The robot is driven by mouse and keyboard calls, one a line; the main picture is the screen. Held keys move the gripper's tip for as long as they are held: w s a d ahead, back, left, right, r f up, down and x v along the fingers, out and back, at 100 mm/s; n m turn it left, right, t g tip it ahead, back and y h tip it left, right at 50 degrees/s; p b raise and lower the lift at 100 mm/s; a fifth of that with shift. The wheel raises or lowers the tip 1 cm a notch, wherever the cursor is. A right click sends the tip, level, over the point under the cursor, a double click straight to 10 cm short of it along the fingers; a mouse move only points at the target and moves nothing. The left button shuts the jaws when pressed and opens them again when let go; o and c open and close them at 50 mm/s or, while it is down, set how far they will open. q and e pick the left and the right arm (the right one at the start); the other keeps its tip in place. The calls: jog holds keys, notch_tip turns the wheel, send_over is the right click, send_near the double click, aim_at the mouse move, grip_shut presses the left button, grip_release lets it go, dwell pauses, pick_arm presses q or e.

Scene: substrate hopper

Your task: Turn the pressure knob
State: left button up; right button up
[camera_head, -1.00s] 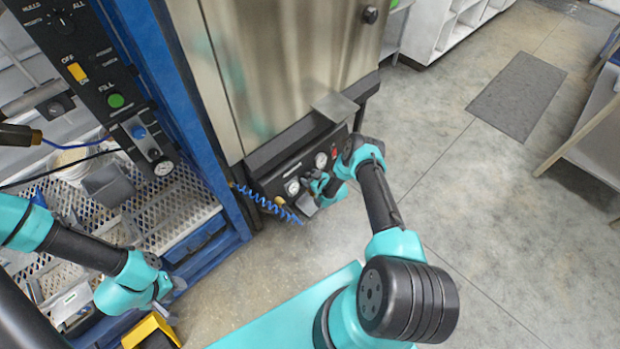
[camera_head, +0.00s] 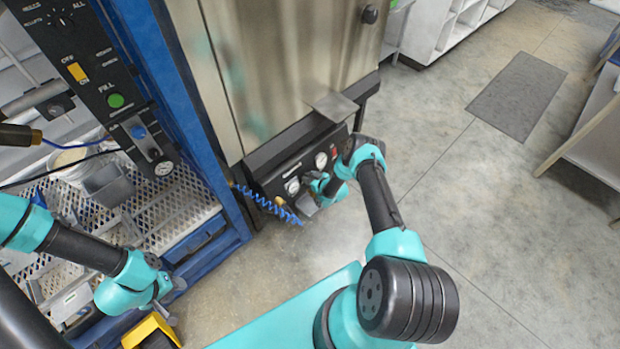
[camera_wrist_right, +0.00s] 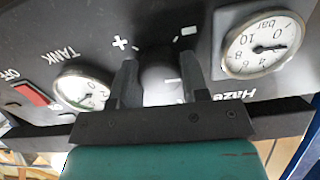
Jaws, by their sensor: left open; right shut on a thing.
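The black pressure knob (camera_wrist_right: 158,75) sits on the dark control panel (camera_wrist_right: 230,15), between plus and minus marks in the right wrist view. My right gripper (camera_wrist_right: 160,80) has one finger on each side of the knob and is shut on it. In the head view my right gripper (camera_head: 318,190) is at the panel front (camera_head: 290,172), and the arm hides the knob there. My left gripper (camera_head: 165,290) is open and away at the lower left, its fingers partly hidden by the wrist.
A bar gauge (camera_wrist_right: 267,45) and a tank gauge (camera_wrist_right: 84,88) flank the knob. A red switch (camera_wrist_right: 38,96) is beyond the tank gauge. A blue coiled hose (camera_head: 268,205) hangs at the panel's left end.

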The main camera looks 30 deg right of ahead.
jog(key=m, duration=0.6)
jog(key=shift+y, duration=0.4)
jog(key=m, duration=0.5)
jog(key=shift+f, duration=0.1)
jog(key=m, duration=0.5)
jog(key=shift+m+t, duration=0.3)
jog(key=m, duration=0.5)
jog(key=shift+m+y, duration=0.3)
jog(key=o, duration=0.9)
jog(key=shift+d, duration=0.1)
